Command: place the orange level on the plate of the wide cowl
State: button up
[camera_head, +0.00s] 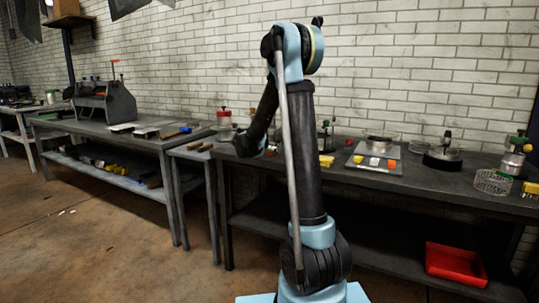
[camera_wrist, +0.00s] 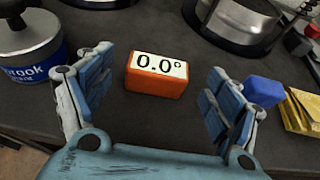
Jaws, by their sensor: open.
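The orange level (camera_wrist: 157,86), a small block with a white "0.0°" face, rests on the dark bench top in the wrist view. My gripper (camera_wrist: 160,66) is open, with one blue-padded finger to the left of the level and one to its right. I see gaps on both sides, so neither finger touches it. A round metal piece with a dark foot (camera_wrist: 240,28) stands beyond it, cut off by the top edge. I cannot tell whether this is the wide cowl.
A blue-labelled can (camera_wrist: 30,45) stands close by the left finger. A blue block (camera_wrist: 264,91) and a yellow packet (camera_wrist: 303,110) lie to the right. In the head view, a grey tray (camera_head: 390,178), a dark-based metal piece (camera_head: 442,160) and a wire basket (camera_head: 492,182) crowd the bench's right.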

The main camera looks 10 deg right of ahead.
jog(key=x, duration=0.3)
jog(key=shift+w+d+f, duration=0.1)
jog(key=shift+w+f, duration=0.1)
jog(key=shift+w, duration=0.1)
jog(key=c, duration=1.3)
jog(key=shift+r, duration=0.1)
